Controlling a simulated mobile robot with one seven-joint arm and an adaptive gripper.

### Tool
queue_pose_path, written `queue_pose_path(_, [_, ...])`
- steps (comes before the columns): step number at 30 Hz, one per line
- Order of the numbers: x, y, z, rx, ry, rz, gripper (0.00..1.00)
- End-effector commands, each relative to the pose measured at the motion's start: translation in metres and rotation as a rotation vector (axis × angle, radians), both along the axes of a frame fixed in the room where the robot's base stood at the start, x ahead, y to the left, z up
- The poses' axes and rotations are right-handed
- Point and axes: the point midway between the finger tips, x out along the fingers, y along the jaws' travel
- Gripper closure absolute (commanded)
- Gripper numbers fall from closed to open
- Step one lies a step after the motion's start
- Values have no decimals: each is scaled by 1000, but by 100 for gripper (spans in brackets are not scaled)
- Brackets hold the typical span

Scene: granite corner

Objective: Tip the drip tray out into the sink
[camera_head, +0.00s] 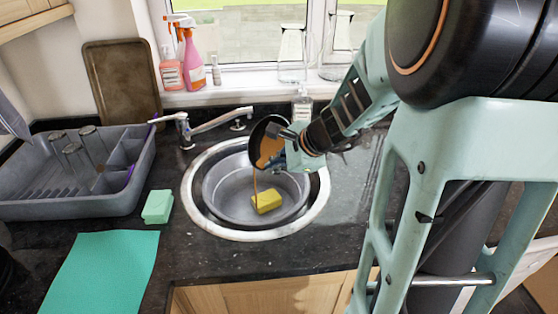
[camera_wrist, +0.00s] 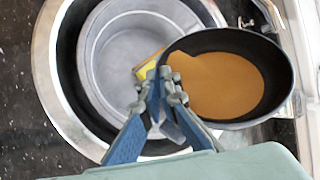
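The drip tray (camera_head: 259,131) is a dark round dish holding orange-brown liquid. It is steeply tilted above the sink (camera_head: 252,234), and a thin brown stream falls from its lower edge. My gripper (camera_head: 292,143) is shut on the tray's rim. In the wrist view, the gripper (camera_wrist: 160,95) is closed at the near left edge of the tray (camera_wrist: 262,43), and liquid still covers much of its inside. The sink is round with a bright metal rim. A grey basin (camera_head: 222,197) sits inside it, with a yellow sponge (camera_head: 267,202) under the stream.
A tap (camera_head: 212,122) stands behind the sink. A grey dish rack (camera_head: 70,207) with glasses, a green sponge (camera_head: 158,207) and a teal mat (camera_head: 103,270) lie left. A brown baking tray (camera_head: 122,82), spray bottles (camera_head: 190,60) and a soap bottle (camera_head: 302,103) stand behind.

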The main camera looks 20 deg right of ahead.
Motion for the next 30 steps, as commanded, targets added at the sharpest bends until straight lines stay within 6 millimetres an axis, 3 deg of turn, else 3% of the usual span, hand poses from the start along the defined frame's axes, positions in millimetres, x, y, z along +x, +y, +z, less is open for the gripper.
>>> queue_pose_path(30, [-1,2,2,-72,-25,1,100])
